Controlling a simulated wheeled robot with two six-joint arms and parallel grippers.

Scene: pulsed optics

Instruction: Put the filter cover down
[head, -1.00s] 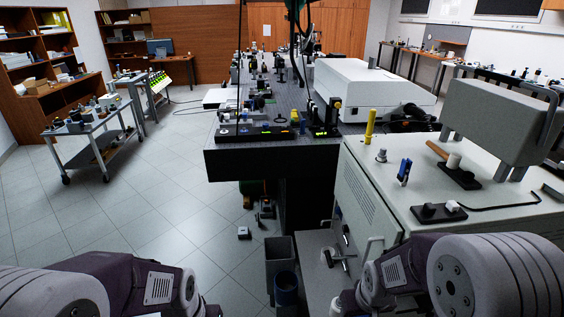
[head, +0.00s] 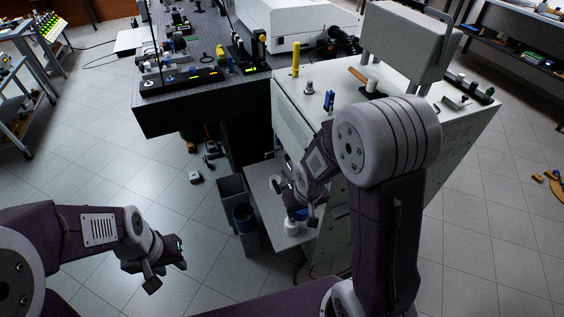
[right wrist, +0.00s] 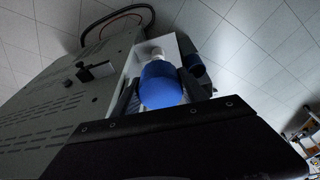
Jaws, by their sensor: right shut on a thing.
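A blue rounded piece (right wrist: 162,86), which I take to be the filter cover, sits between the two fingers of my right gripper (right wrist: 163,94) in the right wrist view. The gripper is shut on it. A white part (right wrist: 157,53) shows just beyond the blue piece; I cannot tell whether they touch. In the head view my right gripper (head: 303,214) is low beside the cabinet, over a pale shelf (head: 262,185). A small white object (head: 290,228) shows just below it. My left gripper (head: 167,277) is empty, its fingers apart, over the floor at the lower left.
The grey cabinet (head: 300,115) rises right beside my right arm, with a yellow post (head: 296,58) and small tools on top. A dark bin (head: 232,190) and a blue container (head: 243,218) stand left of the shelf.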

